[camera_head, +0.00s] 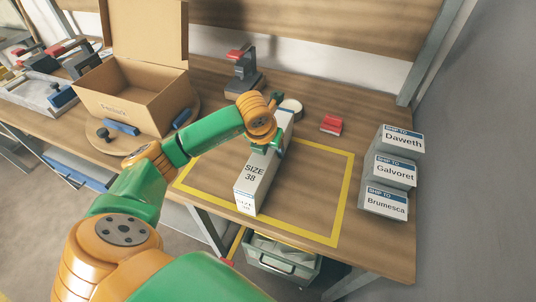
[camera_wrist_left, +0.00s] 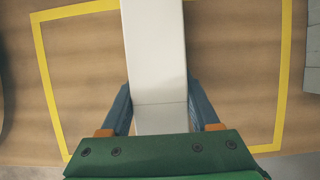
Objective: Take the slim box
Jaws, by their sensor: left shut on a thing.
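The slim box (camera_head: 259,178) is long, white and grey, with "SIZE 38" printed on it. It stands inside the yellow taped outline on the wooden table. My left gripper (camera_head: 270,149) is over the box's far half, shut on it with a finger on each side. In the left wrist view the box (camera_wrist_left: 155,60) runs up the middle between the two blue-grey fingers of the gripper (camera_wrist_left: 160,108). The fingertips are partly hidden beside the box. I cannot tell whether the box is touching the table. My right gripper is in neither view.
An open cardboard carton (camera_head: 140,98) stands on a round wooden turntable (camera_head: 98,134) at the left. Grey bins labelled Daweth (camera_head: 402,139), Galvoret (camera_head: 394,172) and Brumesca (camera_head: 386,203) line the right side. A red item (camera_head: 331,125) and a stamp-like device (camera_head: 243,75) are at the back.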

